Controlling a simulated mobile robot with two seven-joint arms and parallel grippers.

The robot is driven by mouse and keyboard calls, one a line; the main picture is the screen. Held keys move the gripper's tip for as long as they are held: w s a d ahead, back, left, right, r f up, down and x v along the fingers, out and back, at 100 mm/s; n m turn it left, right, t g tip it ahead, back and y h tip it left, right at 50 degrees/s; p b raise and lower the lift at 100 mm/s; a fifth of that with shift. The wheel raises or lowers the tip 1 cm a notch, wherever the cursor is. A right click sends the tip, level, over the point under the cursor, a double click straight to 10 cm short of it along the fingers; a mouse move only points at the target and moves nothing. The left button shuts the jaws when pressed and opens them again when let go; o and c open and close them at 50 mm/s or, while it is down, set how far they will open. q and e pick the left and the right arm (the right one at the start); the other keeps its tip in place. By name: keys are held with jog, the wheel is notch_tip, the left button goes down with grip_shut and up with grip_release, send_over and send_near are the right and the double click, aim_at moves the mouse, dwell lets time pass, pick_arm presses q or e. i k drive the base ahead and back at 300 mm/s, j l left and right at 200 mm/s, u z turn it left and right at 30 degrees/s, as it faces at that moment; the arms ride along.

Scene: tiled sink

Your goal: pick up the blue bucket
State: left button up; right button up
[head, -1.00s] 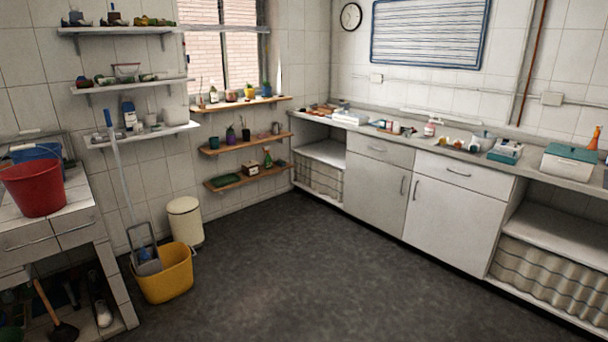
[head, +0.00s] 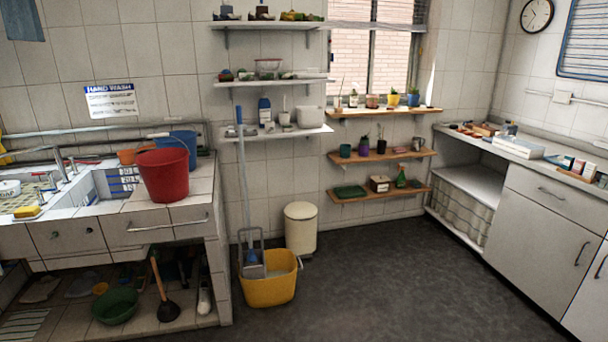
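The blue bucket (head: 184,143) stands on the tiled sink counter (head: 199,191) at the left of the head view. The red bucket (head: 163,176) stands in front of it and hides its lower left part. Neither of my grippers is in view.
A small orange pot (head: 128,156) is left of the buckets, near the sink basin (head: 88,190). Below the counter are a green basin (head: 115,306) and a plunger (head: 165,297). A yellow mop bucket (head: 269,283) and cream bin (head: 300,229) stand right of the counter. The dark floor (head: 400,285) is clear.

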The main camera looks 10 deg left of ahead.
aim_at(177, 144)
jog(key=i+j, duration=0.2)
jog(key=i, duration=0.15)
jog(key=i+j, duration=0.2)
jog(key=i, duration=0.2)
jog(key=i+j, duration=0.2)
jog(key=i, duration=0.15)
